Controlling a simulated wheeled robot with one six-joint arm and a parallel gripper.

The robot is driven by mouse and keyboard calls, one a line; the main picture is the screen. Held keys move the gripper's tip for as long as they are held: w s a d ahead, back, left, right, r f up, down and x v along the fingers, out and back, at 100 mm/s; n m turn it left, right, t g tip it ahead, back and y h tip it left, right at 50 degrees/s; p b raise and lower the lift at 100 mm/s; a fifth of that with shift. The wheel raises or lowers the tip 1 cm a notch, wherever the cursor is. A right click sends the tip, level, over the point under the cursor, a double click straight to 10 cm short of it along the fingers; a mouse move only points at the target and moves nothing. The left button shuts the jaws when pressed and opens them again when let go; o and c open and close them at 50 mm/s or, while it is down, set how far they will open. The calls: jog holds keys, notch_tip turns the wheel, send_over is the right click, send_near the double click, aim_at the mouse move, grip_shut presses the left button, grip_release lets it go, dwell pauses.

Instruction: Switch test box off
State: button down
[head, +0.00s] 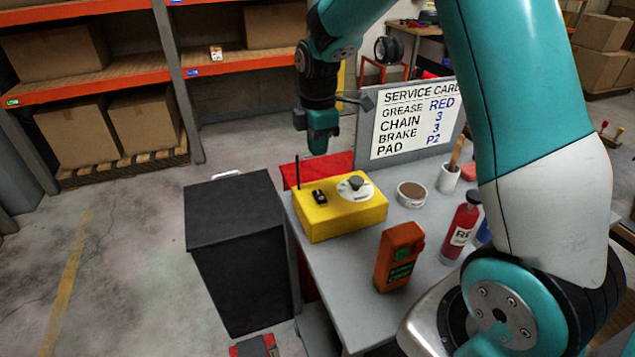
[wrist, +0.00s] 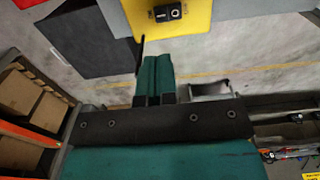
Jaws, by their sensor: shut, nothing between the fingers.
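The yellow test box (head: 335,222) stands on the grey workbench near its left edge. On its top are a small black switch (head: 319,196), a dark knob on a round white dial (head: 355,186) and a thin black antenna at the left corner. Which way the switch is tipped I cannot tell. My gripper (head: 318,150) is above the box, shut and empty, fingers pointing down. In the wrist view its green fingers (wrist: 156,58) lie together, apart from the switch.
An orange device (head: 399,257), a red bottle (head: 461,226), a round tin (head: 411,193) and a white cup (head: 448,178) stand to the right on the bench (head: 335,300). A service card board (head: 410,125) stands behind. A black cabinet (head: 238,250) is on the left.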

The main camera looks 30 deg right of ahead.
aim_at(320, 196)
notch_tip(320, 196, down, 10)
jog(key=shift+r+p, duration=0.2)
jog(key=shift+p, duration=0.8)
jog(key=shift+f, duration=0.6)
jog(key=shift+f, duration=0.3)
jog(key=shift+r, duration=0.1)
jog(key=shift+s, duration=0.1)
jog(key=shift+s+a+r, duration=0.15)
jog(key=shift+s+r, duration=0.1)
jog(key=shift+s, duration=0.4)
